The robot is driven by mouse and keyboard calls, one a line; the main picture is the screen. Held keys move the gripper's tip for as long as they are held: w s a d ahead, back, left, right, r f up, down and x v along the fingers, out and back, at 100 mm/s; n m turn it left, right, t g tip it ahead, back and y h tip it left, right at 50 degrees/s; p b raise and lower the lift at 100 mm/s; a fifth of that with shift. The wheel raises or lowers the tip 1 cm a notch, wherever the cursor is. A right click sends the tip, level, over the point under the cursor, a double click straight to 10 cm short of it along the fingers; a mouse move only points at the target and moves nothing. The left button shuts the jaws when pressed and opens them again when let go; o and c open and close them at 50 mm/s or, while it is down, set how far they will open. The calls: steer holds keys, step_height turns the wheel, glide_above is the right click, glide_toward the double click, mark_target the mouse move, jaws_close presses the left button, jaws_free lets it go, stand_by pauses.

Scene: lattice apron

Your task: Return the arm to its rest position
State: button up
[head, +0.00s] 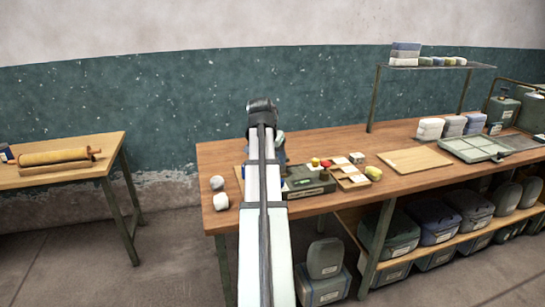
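My arm (263,215) rises from the bottom middle of the head view, a long white link with a dark strip along it. It ends in a black joint (261,108) above the left part of the wooden workbench (225,160). My gripper cannot be made out; the arm itself may hide it. No object is visibly held. The arm also covers part of the bench top behind it.
Two whitish lumps (220,201) lie at the bench's left end. Right of my arm are a dark green box (308,183), a divided wooden tray (351,182), a yellow-green item (373,173), a flat board (414,160) and a metal tray (455,152). A side table (75,176) stands left.

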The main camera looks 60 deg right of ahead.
steer(key=shift+f, duration=0.1)
